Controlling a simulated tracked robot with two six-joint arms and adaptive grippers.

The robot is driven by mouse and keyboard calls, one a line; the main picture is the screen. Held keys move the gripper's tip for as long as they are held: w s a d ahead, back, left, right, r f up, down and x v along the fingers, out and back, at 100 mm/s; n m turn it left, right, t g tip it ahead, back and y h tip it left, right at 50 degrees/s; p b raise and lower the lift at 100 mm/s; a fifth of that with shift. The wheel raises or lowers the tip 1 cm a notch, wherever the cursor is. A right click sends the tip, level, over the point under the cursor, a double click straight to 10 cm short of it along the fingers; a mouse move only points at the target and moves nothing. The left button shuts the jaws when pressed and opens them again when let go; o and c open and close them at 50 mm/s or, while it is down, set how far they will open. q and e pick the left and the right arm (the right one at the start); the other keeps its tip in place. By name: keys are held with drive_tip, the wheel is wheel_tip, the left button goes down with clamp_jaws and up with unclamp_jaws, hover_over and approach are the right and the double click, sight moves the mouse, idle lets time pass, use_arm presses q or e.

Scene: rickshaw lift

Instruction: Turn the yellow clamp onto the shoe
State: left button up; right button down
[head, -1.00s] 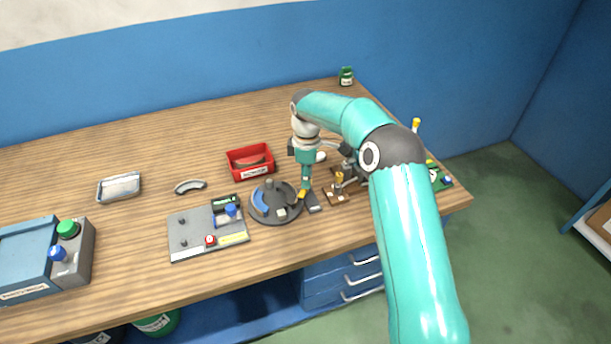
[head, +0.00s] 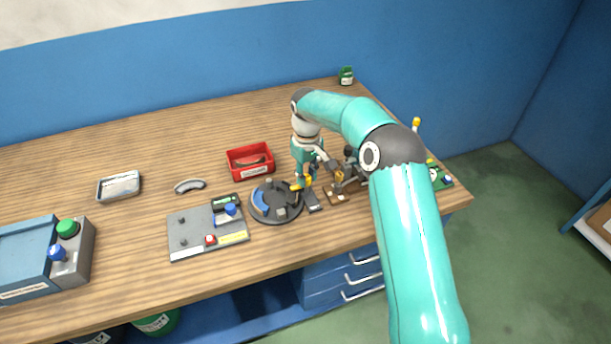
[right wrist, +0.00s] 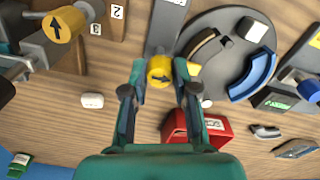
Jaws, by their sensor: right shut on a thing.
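The yellow clamp (head: 296,187) stands at the right edge of the dark round plate (head: 277,217). A blue curved shoe (right wrist: 254,77) and a dark curved piece with a brown edge (right wrist: 201,43) lie on the plate. I cannot tell whether the clamp's arm touches either. My left gripper is not in view.
A fixture with another yellow knob (right wrist: 62,24) stands close on the right. A red bin (head: 250,161) is behind the plate. A grey control panel (head: 208,228), a grey arc (head: 190,186) and a metal tray (head: 119,186) lie left.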

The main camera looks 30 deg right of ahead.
drive_tip(key=shift+w+r+m, duration=0.15)
drive_tip(key=shift+r+m, duration=0.05)
drive_tip(key=shift+m, duration=0.2)
drive_tip(key=c, duration=1.3)
unclamp_jaws()
drive_tip(key=o, duration=0.4)
drive_tip(key=shift+f, duration=0.15)
wheel_tip(320, 180, up, 12)
